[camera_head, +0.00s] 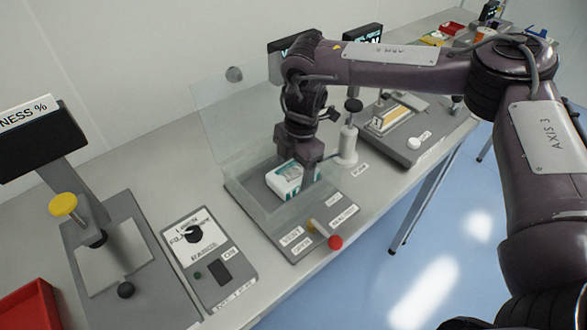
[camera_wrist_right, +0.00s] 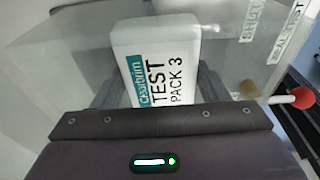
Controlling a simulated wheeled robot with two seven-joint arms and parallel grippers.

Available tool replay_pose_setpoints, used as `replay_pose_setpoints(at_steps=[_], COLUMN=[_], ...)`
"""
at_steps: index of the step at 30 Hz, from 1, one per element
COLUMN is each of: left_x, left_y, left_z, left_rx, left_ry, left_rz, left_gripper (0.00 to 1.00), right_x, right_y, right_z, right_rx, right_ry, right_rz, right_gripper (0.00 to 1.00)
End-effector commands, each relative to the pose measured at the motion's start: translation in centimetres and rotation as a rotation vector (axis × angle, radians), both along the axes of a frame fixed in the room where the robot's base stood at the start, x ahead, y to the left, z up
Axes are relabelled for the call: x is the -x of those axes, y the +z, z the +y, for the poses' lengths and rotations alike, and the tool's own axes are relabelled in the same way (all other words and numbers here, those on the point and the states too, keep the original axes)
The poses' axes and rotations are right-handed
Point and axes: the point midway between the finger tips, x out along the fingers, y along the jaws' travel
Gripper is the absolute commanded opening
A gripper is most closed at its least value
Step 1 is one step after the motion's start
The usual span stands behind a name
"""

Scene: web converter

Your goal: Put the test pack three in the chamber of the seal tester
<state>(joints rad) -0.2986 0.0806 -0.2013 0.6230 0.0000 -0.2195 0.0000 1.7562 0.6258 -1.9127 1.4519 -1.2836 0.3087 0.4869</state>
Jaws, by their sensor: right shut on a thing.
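The test pack three (camera_head: 284,180) is a white pack with a teal panel, and its label "TEST PACK 3" reads clearly in the right wrist view (camera_wrist_right: 163,70). My right gripper (camera_head: 302,177) points down and is shut on the pack. The pack is over or inside the clear-walled chamber of the seal tester (camera_head: 262,213); I cannot tell whether it touches the floor. The tester's transparent lid (camera_head: 225,110) stands raised behind the chamber. A lever with a red knob (camera_head: 335,242) is at the tester's front. My left gripper is not in view.
A grey control box with a dial (camera_head: 193,234) stands left of the tester. Further left are a device with a yellow knob (camera_head: 63,205) and a red bin (camera_head: 28,305). Another grey device (camera_head: 420,125) sits to the right. The bench's front edge is close to the tester.

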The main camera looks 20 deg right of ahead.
Motion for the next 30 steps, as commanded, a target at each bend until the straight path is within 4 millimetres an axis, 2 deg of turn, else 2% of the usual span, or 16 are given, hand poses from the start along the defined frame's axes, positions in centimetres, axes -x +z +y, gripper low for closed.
replay_pose_setpoints(at_steps=[12,13,17,26,30], left_x=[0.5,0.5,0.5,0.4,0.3], left_y=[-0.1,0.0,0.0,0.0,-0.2], left_z=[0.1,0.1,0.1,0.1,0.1], left_rx=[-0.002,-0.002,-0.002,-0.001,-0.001], left_ry=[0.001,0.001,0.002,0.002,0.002], left_rz=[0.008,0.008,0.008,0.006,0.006], left_gripper=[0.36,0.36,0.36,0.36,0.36], right_x=[0.0,0.0,0.0,0.0,-0.2], right_y=[-0.7,-0.7,-0.7,-0.5,0.6], right_z=[0.1,0.0,0.0,0.0,-0.1], right_rx=[-0.002,-0.001,-0.001,-0.001,-0.001], right_ry=[0.000,0.000,0.000,0.000,-0.002], right_rz=[0.000,-0.001,-0.001,-0.001,-0.004], right_gripper=[0.41,0.72,0.89,0.90,0.90])
